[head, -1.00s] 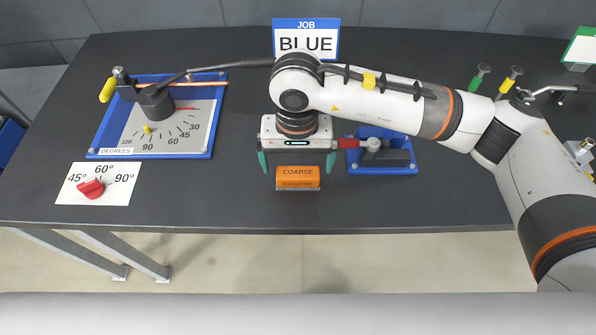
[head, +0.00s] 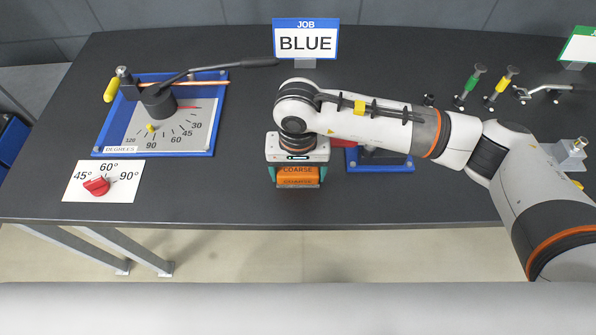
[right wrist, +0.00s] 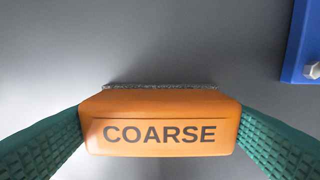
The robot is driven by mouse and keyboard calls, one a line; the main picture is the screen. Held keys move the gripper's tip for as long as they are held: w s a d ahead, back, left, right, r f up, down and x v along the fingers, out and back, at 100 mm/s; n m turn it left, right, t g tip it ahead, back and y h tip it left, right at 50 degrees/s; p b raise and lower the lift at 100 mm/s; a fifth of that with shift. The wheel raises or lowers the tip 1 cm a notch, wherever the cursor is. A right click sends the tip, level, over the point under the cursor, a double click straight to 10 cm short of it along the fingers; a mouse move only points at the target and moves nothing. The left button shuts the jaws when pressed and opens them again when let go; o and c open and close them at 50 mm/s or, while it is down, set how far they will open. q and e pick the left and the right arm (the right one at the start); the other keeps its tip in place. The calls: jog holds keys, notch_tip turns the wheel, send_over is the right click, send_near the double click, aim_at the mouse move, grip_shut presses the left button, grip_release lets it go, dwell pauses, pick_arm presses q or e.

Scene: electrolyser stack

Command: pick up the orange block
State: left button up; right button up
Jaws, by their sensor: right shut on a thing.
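The orange block (head: 298,180), marked COARSE, is at the front middle of the dark table. In the right wrist view the block (right wrist: 160,124) fills the space between two green fingers, with a grey rough layer along its far edge. My right gripper (head: 298,177) is above the block, its fingers down at the block's left and right sides, shut on it. I cannot tell whether the block touches the table or is slightly raised. My left gripper is not in view.
A blue-based bending tool (head: 210,140) with a degree scale stands at the left. A card with a red knob (head: 97,186) lies in front of it. A blue fixture (head: 400,165) sits close right of my gripper. A JOB BLUE sign (head: 306,40) stands behind.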

aim_at(298, 170)
jog(key=shift+r, duration=0.1)
notch_tip(298, 170, up, 9)
jog(key=b, duration=0.2)
jog(key=shift+b, duration=0.4)
jog(key=shift+r, duration=0.45)
